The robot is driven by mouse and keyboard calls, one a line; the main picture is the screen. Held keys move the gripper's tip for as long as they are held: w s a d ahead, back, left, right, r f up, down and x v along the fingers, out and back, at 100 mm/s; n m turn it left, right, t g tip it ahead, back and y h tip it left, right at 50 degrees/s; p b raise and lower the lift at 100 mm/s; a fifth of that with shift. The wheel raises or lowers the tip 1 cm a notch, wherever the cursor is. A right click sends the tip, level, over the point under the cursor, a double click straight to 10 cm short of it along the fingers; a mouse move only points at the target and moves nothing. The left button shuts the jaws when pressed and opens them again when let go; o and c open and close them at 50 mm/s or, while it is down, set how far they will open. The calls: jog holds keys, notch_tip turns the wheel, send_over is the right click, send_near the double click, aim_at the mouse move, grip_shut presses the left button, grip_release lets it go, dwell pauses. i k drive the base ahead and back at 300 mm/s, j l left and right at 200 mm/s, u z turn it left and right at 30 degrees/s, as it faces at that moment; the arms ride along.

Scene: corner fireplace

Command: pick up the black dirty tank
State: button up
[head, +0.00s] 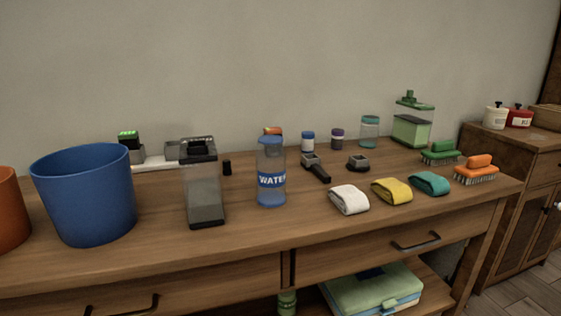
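A tank with a black top and black base and a see-through grey body (203,188) stands on the wooden table (240,240), left of the middle in the head view. It looks like the black dirty tank; no label on it can be read. It stands upright between a blue bucket and a water bottle. A green tank (412,128) with a green lid and handle stands at the back right of the table. My gripper is not in the head view.
The blue bucket (85,195) is close on the left, and the water bottle (271,175) is to the right. A white-and-grey device (150,160) lies behind the tank. Folded cloths (349,199) and brushes (476,172) lie further right. The table front before the tank is clear.

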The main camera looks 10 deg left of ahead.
aim_at(198, 161)
jog(key=u, duration=1.4)
